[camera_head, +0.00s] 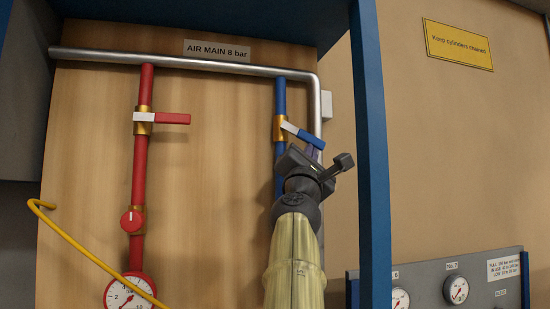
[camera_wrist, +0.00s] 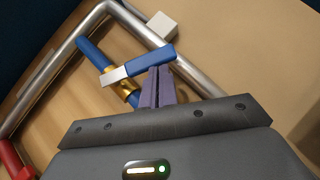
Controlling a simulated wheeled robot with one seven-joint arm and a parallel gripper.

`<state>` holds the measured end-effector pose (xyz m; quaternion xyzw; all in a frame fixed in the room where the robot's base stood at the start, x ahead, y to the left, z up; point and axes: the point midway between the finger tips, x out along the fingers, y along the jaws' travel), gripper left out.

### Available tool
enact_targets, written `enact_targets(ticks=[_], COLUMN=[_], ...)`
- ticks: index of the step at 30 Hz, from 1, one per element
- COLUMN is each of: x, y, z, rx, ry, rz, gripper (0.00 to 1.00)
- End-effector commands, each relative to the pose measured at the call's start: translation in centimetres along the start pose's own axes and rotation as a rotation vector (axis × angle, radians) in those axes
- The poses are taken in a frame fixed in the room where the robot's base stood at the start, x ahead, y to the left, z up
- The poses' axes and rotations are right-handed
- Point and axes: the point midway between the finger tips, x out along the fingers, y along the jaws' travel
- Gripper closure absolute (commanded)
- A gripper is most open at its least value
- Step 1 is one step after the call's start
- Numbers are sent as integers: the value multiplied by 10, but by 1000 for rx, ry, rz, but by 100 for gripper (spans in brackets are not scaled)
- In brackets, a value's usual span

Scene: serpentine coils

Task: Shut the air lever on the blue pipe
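The blue pipe (camera_head: 281,97) runs down from the air main. Its brass valve (camera_head: 279,128) carries a lever (camera_head: 309,138) with a white inner part and blue handle. The lever slants down to the right, oblique to the pipe. The lever also shows in the wrist view (camera_wrist: 150,60). My gripper (camera_head: 313,153) is just below the handle's outer end. In the wrist view its purple fingers (camera_wrist: 155,72) are together, with tips at the handle's lower edge. They touch or nearly touch it; I cannot tell which. Nothing shows between them. My arm hides the lower blue pipe.
A red pipe (camera_head: 140,170) at left has a red lever (camera_head: 172,118) standing level, a red knob (camera_head: 132,221) and a gauge (camera_head: 130,292). A steel pipe (camera_head: 200,64) runs above and down the right. A blue post (camera_head: 369,150) stands right.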

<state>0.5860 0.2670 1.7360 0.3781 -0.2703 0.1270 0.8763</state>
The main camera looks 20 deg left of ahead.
Motion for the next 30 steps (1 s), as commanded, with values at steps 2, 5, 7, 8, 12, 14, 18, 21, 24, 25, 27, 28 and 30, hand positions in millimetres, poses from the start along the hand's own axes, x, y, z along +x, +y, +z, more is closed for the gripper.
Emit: enact_targets(ticks=[2,5,7,8,12,14,18,21,24,25,27,28,30], x=[5,10,13,14,19,21,23,24,24,24,24,24,24], y=[-1,-2,-2,-2,-2,-2,-3,-3,-3,-3,-3,-3,-3], z=[5,10,13,14,19,20,22,23,23,23,23,23,23], rx=[2,1,1,1,1,1,1,0,0,0,0,0,0], ry=[-1,0,0,0,0,0,1,1,1,1,1,1,1], rz=[-1,0,0,0,-1,-1,-1,-1,-1,-1,-1,-1,-1], gripper=[100,100,100,100,100,100,100,100,100,100,100,100,100])
